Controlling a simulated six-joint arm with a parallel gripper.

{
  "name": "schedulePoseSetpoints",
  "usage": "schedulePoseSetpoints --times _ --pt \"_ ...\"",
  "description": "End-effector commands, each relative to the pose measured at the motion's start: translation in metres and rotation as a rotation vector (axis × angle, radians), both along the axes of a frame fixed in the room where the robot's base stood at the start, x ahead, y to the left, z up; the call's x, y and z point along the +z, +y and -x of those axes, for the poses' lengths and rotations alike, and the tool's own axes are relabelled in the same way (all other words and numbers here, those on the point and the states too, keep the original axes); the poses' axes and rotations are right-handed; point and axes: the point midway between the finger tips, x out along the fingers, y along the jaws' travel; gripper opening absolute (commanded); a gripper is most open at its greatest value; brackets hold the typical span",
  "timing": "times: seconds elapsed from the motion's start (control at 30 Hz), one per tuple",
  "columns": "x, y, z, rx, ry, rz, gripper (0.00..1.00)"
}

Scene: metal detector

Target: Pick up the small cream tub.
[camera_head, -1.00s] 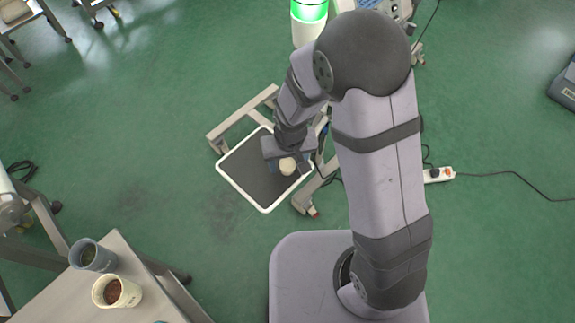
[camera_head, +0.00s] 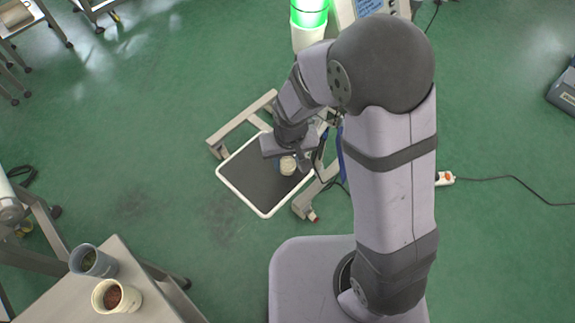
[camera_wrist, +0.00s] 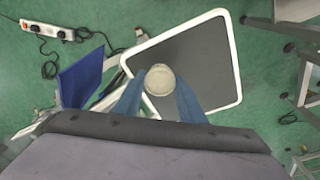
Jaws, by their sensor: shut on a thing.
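The small cream tub (camera_head: 288,165) is a pale round tub over the dark tray. In the wrist view the tub (camera_wrist: 159,80) sits between the two blue fingertips of my gripper (camera_wrist: 160,98), one at each side. My gripper (camera_head: 287,158) is shut on it. The tub's round top faces the wrist camera and hides its underside. I cannot tell whether the tub touches the tray or hangs just above it.
The dark tray with a white rim (camera_head: 242,194) stands on a grey frame. A table (camera_head: 150,280) at lower left holds a grey cup (camera_head: 93,262) and a cream cup (camera_head: 117,297). A green-lit lamp (camera_head: 309,14) stands at the back. A power strip (camera_head: 444,178) lies at right.

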Motion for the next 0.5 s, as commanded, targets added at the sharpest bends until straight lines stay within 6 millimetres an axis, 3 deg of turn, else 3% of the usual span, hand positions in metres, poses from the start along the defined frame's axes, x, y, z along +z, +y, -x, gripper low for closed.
schedulePoseSetpoints --times 0.2,0.5 --pt "0.039 0.001 -0.001 -0.001 -0.005 -0.002 0.15" --pt "0.065 0.000 0.000 -0.001 -0.002 -0.001 0.15"
